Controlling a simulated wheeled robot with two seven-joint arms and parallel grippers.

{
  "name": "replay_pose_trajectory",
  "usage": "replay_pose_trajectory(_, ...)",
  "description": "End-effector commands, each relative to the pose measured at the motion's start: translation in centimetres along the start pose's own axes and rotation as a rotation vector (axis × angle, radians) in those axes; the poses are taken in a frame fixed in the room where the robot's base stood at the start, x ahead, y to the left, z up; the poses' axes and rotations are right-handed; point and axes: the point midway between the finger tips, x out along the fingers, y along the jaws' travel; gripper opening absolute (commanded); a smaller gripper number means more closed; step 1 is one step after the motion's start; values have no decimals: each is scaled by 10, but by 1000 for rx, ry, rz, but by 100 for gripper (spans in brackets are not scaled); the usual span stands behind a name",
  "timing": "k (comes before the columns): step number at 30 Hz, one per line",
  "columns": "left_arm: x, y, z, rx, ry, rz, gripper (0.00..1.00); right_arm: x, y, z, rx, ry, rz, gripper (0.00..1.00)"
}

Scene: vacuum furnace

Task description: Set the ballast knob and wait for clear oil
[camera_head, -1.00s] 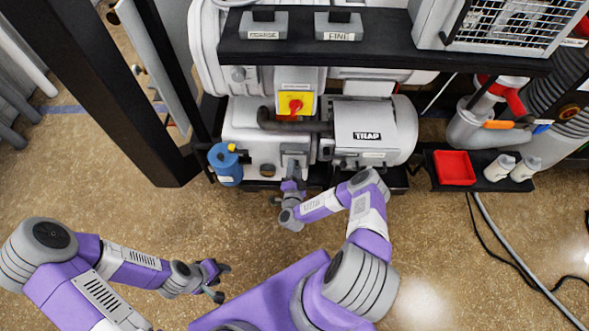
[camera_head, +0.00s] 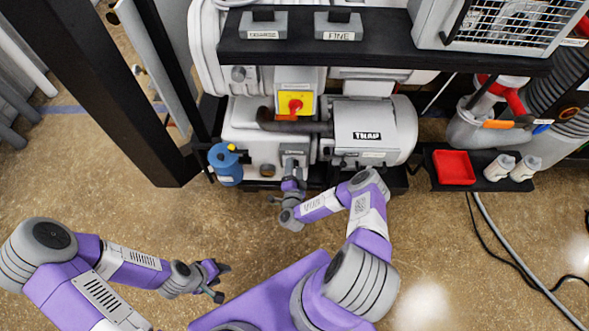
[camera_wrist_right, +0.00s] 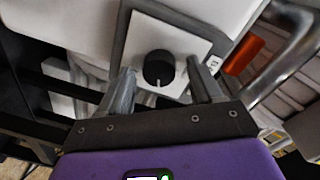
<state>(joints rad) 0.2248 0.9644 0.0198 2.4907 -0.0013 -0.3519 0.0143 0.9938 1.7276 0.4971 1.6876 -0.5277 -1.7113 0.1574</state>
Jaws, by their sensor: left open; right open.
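The ballast knob (camera_wrist_right: 158,70) is a black round knob with a pale pointer line, on a white square plate (camera_wrist_right: 185,42) in the right wrist view. My right gripper (camera_wrist_right: 160,85) is open, with one finger on each side of the knob; I cannot tell whether they touch it. In the head view my right gripper (camera_head: 292,186) is at the front of the white pump (camera_head: 250,132), and it hides the knob there. A round oil sight glass (camera_head: 267,170) sits low on the pump front; its oil is too small to judge. My left gripper (camera_head: 218,281) is open and empty above the floor.
A red-and-yellow switch (camera_head: 295,104) and a box marked TRAP (camera_head: 364,132) are on the pump. A blue container (camera_head: 225,165) stands at its left. A red tray (camera_head: 454,167) and white bottles (camera_head: 499,167) sit on a shelf at right. A black post (camera_head: 110,90) stands left.

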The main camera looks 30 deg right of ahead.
Motion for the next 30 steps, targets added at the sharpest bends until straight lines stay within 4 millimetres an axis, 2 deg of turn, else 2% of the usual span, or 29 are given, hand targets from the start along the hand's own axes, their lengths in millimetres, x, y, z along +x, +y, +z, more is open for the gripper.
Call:
replay_pose_trajectory(5, -2, 1, 0, 0, 0, 0, 43, -5, 0, 0, 0, -1, 0, 65)
replay_pose_trajectory(15, -19, 7, 1, 0, 0, 0, 43, -59, -1, 0, 1, -2, 2, 65)
replay_pose_trajectory(18, -21, 8, 1, 0, 0, 0, 43, -69, -1, 0, 0, -1, 1, 65)
replay_pose_trajectory(22, -22, 8, 1, 0, 0, 0, 43, -76, 0, 0, 0, -1, 1, 65)
replay_pose_trajectory(30, -21, 8, 1, 0, 0, 0, 43, -76, 0, 0, 0, 0, 0, 65)
